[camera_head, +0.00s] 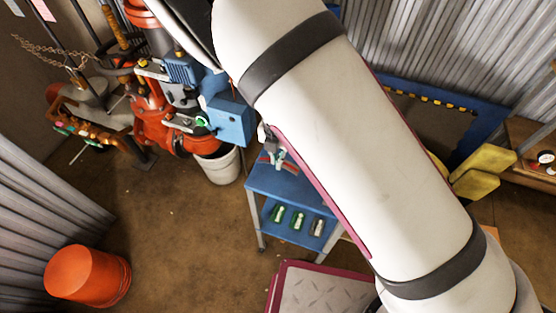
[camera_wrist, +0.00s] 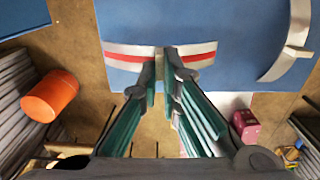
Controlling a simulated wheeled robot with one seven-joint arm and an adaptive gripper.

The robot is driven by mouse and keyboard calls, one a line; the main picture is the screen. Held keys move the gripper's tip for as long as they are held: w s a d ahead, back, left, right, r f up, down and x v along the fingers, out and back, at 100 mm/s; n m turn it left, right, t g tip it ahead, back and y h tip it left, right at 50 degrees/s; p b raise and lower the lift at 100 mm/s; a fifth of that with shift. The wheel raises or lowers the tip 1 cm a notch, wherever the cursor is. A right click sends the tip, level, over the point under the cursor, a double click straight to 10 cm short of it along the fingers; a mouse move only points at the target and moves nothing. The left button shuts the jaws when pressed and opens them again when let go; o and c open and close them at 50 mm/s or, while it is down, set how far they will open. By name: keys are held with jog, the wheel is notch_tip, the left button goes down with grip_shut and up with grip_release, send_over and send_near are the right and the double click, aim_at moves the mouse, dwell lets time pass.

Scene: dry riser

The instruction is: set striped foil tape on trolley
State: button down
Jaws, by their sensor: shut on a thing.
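The striped foil tape (camera_wrist: 127,53), silver-white with a red band, sits between the fingertips of my gripper (camera_wrist: 160,60) in the wrist view. My gripper is shut on it, with tape showing on both sides of the fingers. Behind it is the blue top of the trolley (camera_wrist: 190,22). In the head view, the trolley (camera_head: 287,185) stands in the middle, its right part hidden by my arm. The tape (camera_head: 280,156) shows small over the trolley's back edge. I cannot tell whether it touches the top.
A curved silver piece (camera_wrist: 290,52) shows at the right over the blue top. Several small items (camera_head: 298,220) stand on the lower shelf. A white bucket (camera_head: 219,167) and red pipework (camera_head: 153,122) are behind. An orange bucket (camera_head: 87,275) stands at lower left, with bare floor between.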

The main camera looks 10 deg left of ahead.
jog(key=f, duration=0.3)
jog(key=shift+w+f, duration=0.2)
jog(key=shift+f, duration=0.1)
jog(key=c, duration=1.8)
grip_release()
notch_tip(320, 180, up, 12)
jog(key=shift+p, duration=0.3)
